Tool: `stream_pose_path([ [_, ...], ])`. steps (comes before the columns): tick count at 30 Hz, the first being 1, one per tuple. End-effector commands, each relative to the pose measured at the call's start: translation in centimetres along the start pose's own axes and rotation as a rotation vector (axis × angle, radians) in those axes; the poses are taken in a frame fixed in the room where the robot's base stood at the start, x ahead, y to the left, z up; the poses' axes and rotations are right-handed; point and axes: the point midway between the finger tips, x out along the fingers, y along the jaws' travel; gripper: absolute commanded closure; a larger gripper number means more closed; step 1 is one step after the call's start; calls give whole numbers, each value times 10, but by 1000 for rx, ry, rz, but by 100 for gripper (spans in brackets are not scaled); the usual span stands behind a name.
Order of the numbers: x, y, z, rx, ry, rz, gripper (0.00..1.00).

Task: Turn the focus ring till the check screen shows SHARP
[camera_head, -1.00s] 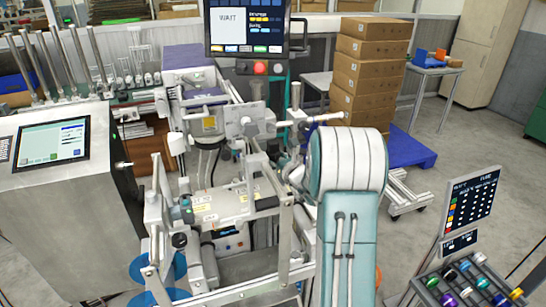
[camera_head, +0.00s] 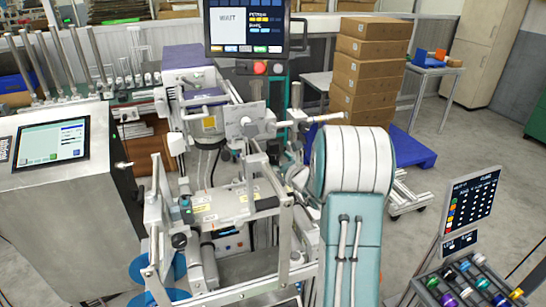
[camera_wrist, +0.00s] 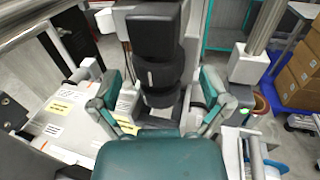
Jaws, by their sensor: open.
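In the wrist view, a black stepped cylinder (camera_wrist: 158,72) stands between the fingers of my gripper (camera_wrist: 162,98). One of its bands carries a small white mark and looks like the focus ring. My gripper is open, with one teal-and-grey finger on each side of the cylinder; I see a gap on both sides. My arm hides the gripper there.
A grey machine frame (camera_head: 165,235) with rods and plates stands close to my arm. A steel cabinet with a touchscreen (camera_head: 52,143) is at left. Stacked cartons (camera_head: 365,70) are behind. A rack of coloured rollers (camera_head: 470,285) and a dark sign (camera_head: 470,205) stand at right.

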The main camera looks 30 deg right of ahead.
Motion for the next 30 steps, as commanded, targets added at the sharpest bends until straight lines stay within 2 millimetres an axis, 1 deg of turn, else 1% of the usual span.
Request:
stream_pose_path([
  [1,-11,-1,0,1,1,-4,3],
  [9,-68,-2,-1,0,1,-4,3],
  [12,-84,-2,-1,0,1,-4,3],
  [15,-95,-1,-2,-1,2,-1,3],
  [18,-100,-1,-2,0,2,-1,3],
  [21,-102,0,-2,0,1,0,3],
  [27,-101,0,-2,0,1,-1,3],
  [30,-96,6,0,0,0,-28,3],
])
